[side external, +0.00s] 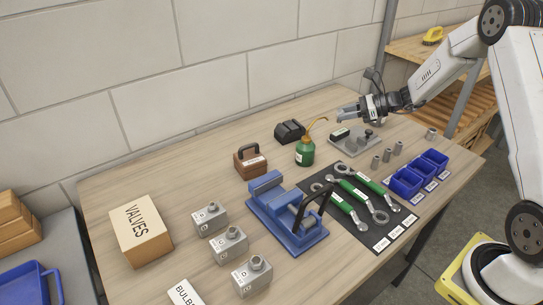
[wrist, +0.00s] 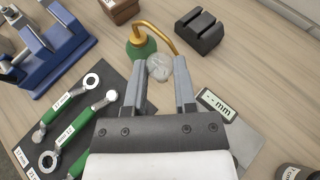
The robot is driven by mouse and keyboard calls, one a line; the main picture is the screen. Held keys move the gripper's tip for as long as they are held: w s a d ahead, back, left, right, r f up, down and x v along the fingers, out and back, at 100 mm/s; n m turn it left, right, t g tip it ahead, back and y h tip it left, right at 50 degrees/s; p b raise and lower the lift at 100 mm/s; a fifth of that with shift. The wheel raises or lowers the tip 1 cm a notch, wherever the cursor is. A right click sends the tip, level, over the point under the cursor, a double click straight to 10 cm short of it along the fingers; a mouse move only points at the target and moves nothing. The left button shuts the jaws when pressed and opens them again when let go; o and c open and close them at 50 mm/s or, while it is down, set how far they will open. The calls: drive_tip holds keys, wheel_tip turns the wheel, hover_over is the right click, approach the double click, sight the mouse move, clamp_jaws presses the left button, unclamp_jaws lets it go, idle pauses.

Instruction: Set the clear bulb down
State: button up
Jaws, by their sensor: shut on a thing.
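The clear bulb (wrist: 159,67) shows in the wrist view as a round, see-through shape between the fingertips of my gripper (wrist: 161,82). My gripper is shut on it. In the side external view my gripper (side external: 348,112) is above the back right part of the workbench, and the bulb is too small to make out there. In the wrist view the bulb overlaps the green oil can, which lies beyond it.
The oil can (side external: 305,152) with its curved brass spout stands near my gripper, with a black block (side external: 289,131) beside it. A grey plate (side external: 356,143) with small parts lies below my gripper. Wrenches on a dark mat (side external: 335,226), a blue vise (side external: 285,215) and blue bins (side external: 407,182) are nearer.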

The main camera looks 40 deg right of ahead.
drive_tip(key=s+a+n+g, duration=0.1)
drive_tip(key=s+a, duration=0.2)
drive_tip(key=a, duration=0.4)
drive_tip(key=s+a+n+y, duration=0.1)
drive_tip(key=s+a, duration=0.3)
drive_tip(key=a, duration=0.4)
drive_tip(key=shift+a+f+g+y, duration=0.25)
drive_tip(key=shift+f+g+y, duration=0.05)
drive_tip(key=shift+f+g, duration=0.1)
drive_tip(key=shift+r, duration=0.1)
wheel_tip(320, 180, up, 10)
drive_tip(key=w+m+t+h, duration=0.2)
drive_tip(key=m+t+h, duration=0.2)
drive_tip(key=m+h, duration=0.3)
drive_tip(key=shift+t, duration=0.4)
